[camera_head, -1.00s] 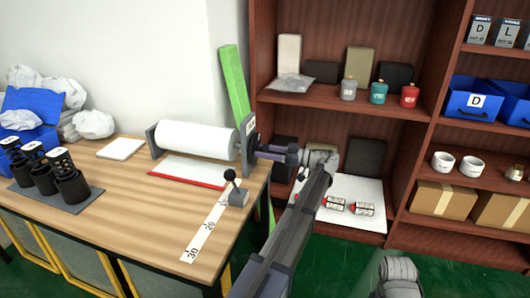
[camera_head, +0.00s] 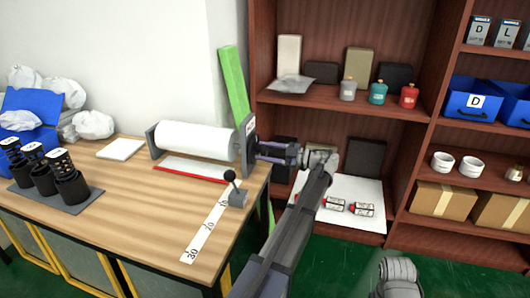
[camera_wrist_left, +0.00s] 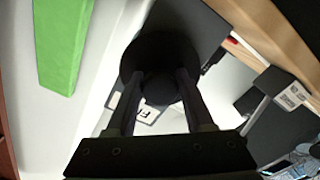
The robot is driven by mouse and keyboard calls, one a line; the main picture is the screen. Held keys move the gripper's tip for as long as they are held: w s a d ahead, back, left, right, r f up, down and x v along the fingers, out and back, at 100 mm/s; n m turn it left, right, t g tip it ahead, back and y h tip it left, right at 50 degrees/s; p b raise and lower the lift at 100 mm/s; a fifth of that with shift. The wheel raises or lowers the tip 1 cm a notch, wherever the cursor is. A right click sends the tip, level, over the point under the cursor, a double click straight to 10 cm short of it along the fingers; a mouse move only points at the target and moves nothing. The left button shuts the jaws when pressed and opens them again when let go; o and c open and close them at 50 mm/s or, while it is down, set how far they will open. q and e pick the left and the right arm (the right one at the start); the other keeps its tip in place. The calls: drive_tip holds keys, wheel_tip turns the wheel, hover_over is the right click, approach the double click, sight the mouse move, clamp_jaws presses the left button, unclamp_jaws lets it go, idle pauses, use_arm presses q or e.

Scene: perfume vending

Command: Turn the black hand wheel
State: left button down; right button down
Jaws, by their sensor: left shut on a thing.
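The black hand wheel (camera_wrist_left: 142,51) shows in the left wrist view as a dark round disc with a hub, mounted on the end of the paper roll stand (camera_head: 246,145). My left gripper (camera_wrist_left: 158,92) is shut on it, one finger on each side of the hub. In the head view my left gripper (camera_head: 268,151) reaches the stand's right side, and the wheel is mostly hidden there by the fingers. The white paper roll (camera_head: 196,142) lies level between the stand's two end plates.
A lever (camera_head: 236,188) stands at the table's (camera_head: 140,200) right edge beside a numbered strip (camera_head: 205,235). A green board (camera_head: 235,95) leans behind the stand. The brown shelf (camera_head: 345,115) with bottles and boxes stands close behind my left arm.

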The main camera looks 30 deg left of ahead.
use_arm(q)
drive_tip(key=shift+f, duration=0.1)
idle(0.4)
drive_tip(key=shift+c, duration=1.6)
unclamp_jaws()
drive_tip(key=v, duration=0.8)
